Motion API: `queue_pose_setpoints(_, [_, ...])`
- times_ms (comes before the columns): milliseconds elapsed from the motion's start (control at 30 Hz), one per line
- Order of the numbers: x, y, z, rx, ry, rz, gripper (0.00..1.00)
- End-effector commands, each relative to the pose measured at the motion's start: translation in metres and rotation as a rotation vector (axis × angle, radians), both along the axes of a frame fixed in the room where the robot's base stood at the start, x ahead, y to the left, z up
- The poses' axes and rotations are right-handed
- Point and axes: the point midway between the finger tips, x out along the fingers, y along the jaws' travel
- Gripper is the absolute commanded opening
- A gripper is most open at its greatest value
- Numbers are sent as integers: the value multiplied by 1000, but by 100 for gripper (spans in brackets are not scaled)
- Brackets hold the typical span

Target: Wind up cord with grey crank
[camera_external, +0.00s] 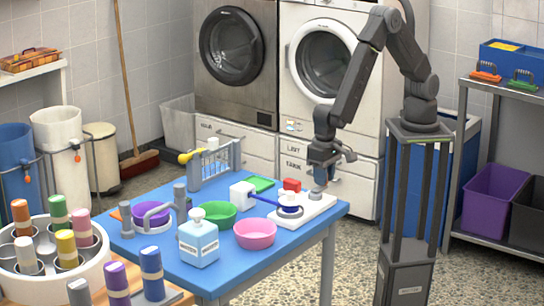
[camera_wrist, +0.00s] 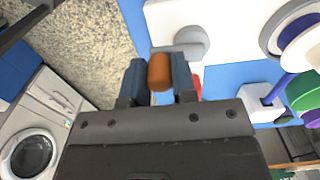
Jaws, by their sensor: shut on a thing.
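The grey crank (camera_external: 317,193) stands at the right end of a white base plate (camera_external: 308,212) on the blue table; its round grey hub (camera_wrist: 191,40) also shows in the wrist view. My gripper (camera_external: 323,170) is low over it. In the wrist view my gripper (camera_wrist: 160,76) is shut on an orange-brown handle (camera_wrist: 159,70), which appears to belong to the crank. The handle's lower end is hidden. A white spool (camera_external: 290,198) sits on the plate left of the crank. A blue-purple cord (camera_external: 264,200) runs from it to a white block (camera_external: 241,194).
A red block (camera_external: 291,185) stands close behind the spool. Pink (camera_external: 255,234) and green (camera_external: 218,216) bowls and a labelled bottle (camera_external: 198,240) are left of the plate. The blue table's (camera_external: 333,207) right edge is close to the crank. Washing machines stand behind.

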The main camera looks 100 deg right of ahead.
Motion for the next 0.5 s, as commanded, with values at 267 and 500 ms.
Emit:
queue_pose_setpoints(267, [4, -1, 1, 6, -9, 2, 10])
queue_pose_setpoints(500, [11, -4, 1, 8, -11, 1, 10])
